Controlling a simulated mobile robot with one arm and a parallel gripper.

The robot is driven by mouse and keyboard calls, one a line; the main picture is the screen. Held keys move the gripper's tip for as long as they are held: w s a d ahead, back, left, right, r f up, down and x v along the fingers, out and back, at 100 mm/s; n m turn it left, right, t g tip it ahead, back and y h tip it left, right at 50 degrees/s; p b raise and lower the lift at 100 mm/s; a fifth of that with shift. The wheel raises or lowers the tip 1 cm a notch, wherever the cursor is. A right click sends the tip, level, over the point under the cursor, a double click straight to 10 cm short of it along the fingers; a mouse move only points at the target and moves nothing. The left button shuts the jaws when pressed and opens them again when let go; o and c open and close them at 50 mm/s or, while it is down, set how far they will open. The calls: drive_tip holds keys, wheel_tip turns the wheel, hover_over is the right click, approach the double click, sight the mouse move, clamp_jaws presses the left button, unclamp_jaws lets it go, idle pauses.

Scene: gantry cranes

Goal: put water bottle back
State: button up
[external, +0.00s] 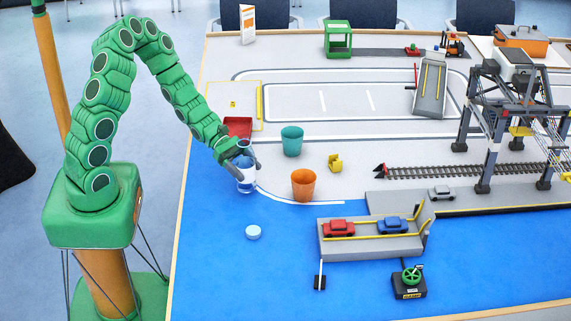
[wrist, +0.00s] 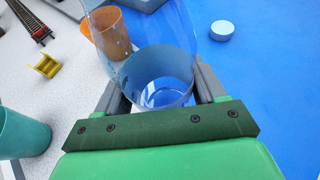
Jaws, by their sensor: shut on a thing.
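The water bottle (external: 246,181) is clear and holds some blue-tinted water or shows the blue surface through it; I cannot tell which. My gripper (external: 238,161) is shut on it near the edge between the white and blue areas. In the wrist view the bottle (wrist: 162,72) sits between both grey fingers of my gripper (wrist: 161,95). The bottle looks roughly upright in the external view. I cannot tell whether its base touches the table. A round white and light-blue cap (external: 253,232) lies apart on the blue area, and also shows in the wrist view (wrist: 222,30).
An orange cup (external: 303,184) and a teal cup (external: 292,141) stand right of the bottle. A red container (external: 238,127) is behind my gripper. A yellow piece (external: 335,163) lies nearby. A car ramp (external: 375,243) and a gantry crane (external: 510,120) stand further right. The blue front left is mostly clear.

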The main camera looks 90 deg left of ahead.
drive_tip(key=shift+f, duration=0.5)
drive_tip(key=shift+f, duration=0.15)
drive_tip(key=o, duration=1.2)
drive_tip(key=shift+r, duration=0.2)
drive_tip(key=v, duration=1.2)
drive_tip(key=shift+f, duration=0.1)
